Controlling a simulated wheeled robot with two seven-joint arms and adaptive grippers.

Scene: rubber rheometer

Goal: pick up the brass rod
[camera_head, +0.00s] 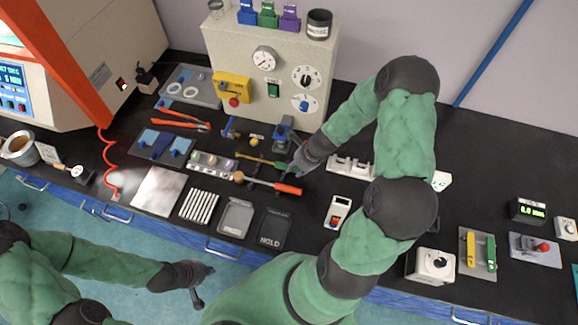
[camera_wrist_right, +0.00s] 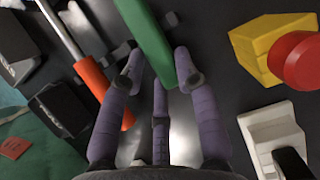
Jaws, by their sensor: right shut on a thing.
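The brass rod (camera_head: 249,157) has a thin yellowish shaft and a green handle; it lies low over the black bench, in front of the grey panel. Its green handle (camera_wrist_right: 146,38) fills the top middle of the right wrist view; the shaft is out of that view. My right gripper (camera_head: 297,167) is at the handle end, and in the wrist view its purple fingers (camera_wrist_right: 157,84) are closed around the handle's near end. I cannot tell whether the rod is clear of the bench. My left gripper (camera_head: 201,284) is empty, fingers apart, in front of the bench.
An orange-handled tool (camera_head: 287,188) lies just in front of the rod; its handle (camera_wrist_right: 92,78) shows close by in the wrist view. A small vise (camera_head: 283,134) stands behind. Black and grey trays (camera_head: 236,217) lie nearer the front edge.

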